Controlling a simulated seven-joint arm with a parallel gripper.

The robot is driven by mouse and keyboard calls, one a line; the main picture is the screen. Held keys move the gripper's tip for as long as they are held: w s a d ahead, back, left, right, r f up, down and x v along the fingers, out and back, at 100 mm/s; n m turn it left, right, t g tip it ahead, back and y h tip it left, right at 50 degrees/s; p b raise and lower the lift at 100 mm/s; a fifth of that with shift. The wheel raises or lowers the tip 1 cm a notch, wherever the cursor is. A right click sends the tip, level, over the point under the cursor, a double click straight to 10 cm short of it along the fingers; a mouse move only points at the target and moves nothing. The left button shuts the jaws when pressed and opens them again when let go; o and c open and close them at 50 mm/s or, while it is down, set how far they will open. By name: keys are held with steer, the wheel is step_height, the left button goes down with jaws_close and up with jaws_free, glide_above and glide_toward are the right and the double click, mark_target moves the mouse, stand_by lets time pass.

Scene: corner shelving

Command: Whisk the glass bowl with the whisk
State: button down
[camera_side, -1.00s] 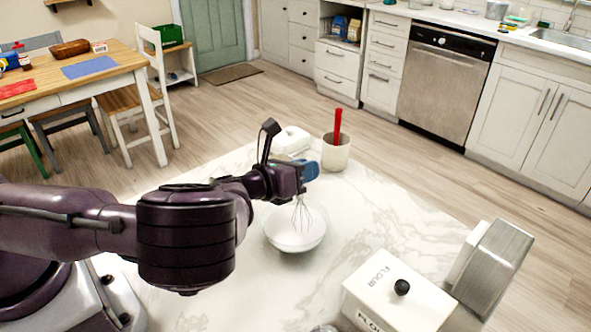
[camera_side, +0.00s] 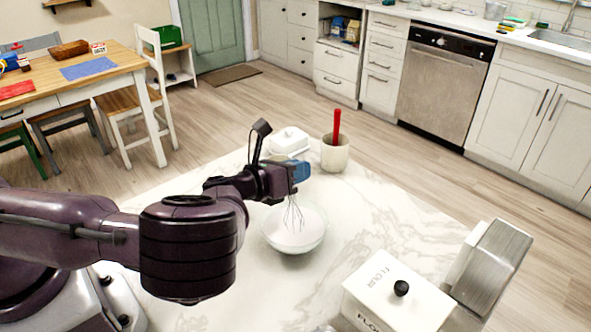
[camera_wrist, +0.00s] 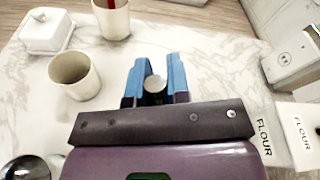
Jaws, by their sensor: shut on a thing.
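My gripper (camera_side: 301,171), with blue fingertips, is above the bowl in the side view and shut on the whisk. The wire loops of the whisk (camera_side: 293,214) point down into the bowl. The whitish bowl (camera_side: 310,238) stands upright on the marble top. I cannot tell whether the wires touch its bottom. In the wrist view, my gripper (camera_wrist: 157,82) has its two blue fingers on either side of the round silver handle end of the whisk (camera_wrist: 154,83). The bowl does not show there.
A cream crock (camera_side: 335,155) with a red utensil and a white butter dish (camera_side: 289,141) stand behind the bowl. A flour canister (camera_side: 385,300) and a metal appliance (camera_side: 497,265) are at front right. A cream cup (camera_wrist: 75,76) shows in the wrist view. Marble right of the bowl is clear.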

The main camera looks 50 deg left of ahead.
steer(key=shift+r, duration=0.1)
step_height(320, 180, up, 6)
steer(key=w+a, duration=0.1)
steer(key=a, duration=0.1)
steer(key=shift+w+a+r, duration=0.2)
steer(key=shift+a+r, duration=0.05)
stand_by(0.3)
stand_by(0.8)
steer(key=shift+r, duration=2.5)
steer(key=shift+s, duration=0.1)
